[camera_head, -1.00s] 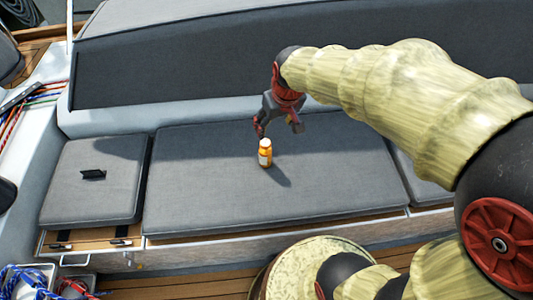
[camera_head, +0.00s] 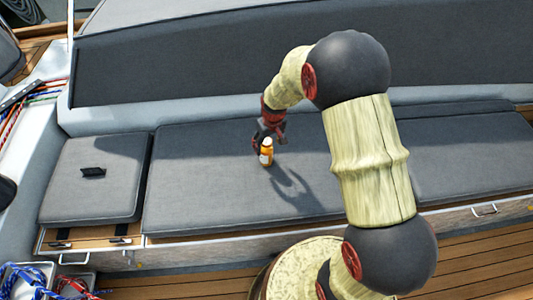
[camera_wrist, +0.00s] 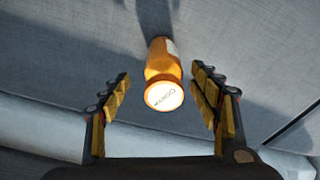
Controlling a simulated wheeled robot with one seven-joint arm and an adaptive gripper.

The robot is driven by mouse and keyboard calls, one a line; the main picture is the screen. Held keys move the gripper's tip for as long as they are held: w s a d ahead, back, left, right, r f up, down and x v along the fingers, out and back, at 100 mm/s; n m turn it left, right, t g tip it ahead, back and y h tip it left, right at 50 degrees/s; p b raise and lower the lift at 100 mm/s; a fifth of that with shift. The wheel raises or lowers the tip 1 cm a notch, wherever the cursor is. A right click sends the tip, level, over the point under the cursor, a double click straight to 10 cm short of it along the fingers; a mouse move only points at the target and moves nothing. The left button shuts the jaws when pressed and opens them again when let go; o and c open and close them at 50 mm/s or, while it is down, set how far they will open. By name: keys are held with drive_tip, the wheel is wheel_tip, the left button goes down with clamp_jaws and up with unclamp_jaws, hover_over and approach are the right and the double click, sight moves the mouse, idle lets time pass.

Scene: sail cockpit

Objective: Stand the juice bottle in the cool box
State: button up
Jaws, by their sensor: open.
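The juice bottle (camera_head: 266,155), orange with a white cap and a pale label, stands upright on the grey seat cushion in the head view. In the wrist view the bottle (camera_wrist: 163,75) shows between the two fingers, its round white cap facing the camera. My gripper (camera_head: 267,139) is open, right at the bottle on its far side. In the wrist view its yellow-padded fingers (camera_wrist: 164,105) stand apart on either side of the bottle, with a gap to each side. I cannot see a cool box that I can make out for sure.
A smaller cushion (camera_head: 95,182) with a black strap (camera_head: 93,172) lies to the left. A dark backrest (camera_head: 210,62) rises behind the seat. Coiled ropes (camera_head: 25,280) sit in bins at the lower left. The long cushion (camera_head: 200,190) around the bottle is otherwise clear.

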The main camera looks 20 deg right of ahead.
drive_tip(key=f, duration=0.1)
drive_tip(key=f+b, duration=0.1)
drive_tip(key=f, duration=0.1)
drive_tip(key=w+f+b, duration=0.1)
drive_tip(key=shift+a+f, duration=0.35)
drive_tip(key=shift+r, duration=0.1)
drive_tip(key=shift+c, duration=0.5)
drive_tip(key=shift+r, duration=0.1)
drive_tip(key=c, duration=1.5)
